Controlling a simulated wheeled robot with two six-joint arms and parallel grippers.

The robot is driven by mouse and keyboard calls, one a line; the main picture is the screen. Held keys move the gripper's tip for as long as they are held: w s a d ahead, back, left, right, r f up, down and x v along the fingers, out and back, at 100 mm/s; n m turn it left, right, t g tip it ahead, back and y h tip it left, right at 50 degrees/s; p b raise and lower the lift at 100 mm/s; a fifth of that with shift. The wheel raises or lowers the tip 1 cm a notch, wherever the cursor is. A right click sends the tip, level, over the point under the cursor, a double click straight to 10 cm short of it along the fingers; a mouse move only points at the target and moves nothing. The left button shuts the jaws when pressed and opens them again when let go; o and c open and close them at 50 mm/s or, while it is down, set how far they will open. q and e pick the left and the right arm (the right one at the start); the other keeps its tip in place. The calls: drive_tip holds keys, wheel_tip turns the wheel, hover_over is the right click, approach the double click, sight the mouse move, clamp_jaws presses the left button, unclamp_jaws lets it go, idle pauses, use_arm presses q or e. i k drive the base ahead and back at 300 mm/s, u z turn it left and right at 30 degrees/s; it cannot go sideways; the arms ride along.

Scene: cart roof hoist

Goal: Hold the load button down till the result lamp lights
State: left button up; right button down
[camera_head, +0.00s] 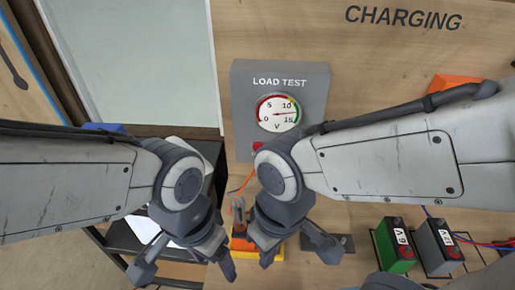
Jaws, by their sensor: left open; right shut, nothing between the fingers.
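The grey load test panel (315,85) stands upright on the wooden wall at top centre. Its round dial (278,112) has its needle pointing right. A red button (257,146) shows just under the dial, partly covered by my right arm. I cannot make out a result lamp; the lower panel is hidden behind that arm. My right gripper (266,258) is shut and empty, below the panel, beside an orange and yellow object (240,245). I cannot tell if they touch. My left gripper (185,264) is open and empty, further left and low.
A green battery (395,246) and a grey one (438,246) stand at lower right with red and blue leads. A dark clamp (239,212) and an orange wire show between my wrists. A black cart (118,237) with white paper lies behind my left arm.

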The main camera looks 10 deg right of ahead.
sight(256, 145)
drive_tip(key=u, duration=1.05)
drive_tip(key=k, duration=1.1)
drive_tip(key=z, duration=0.8)
drive_tip(key=i, duration=0.5)
drive_tip(key=z, duration=0.05)
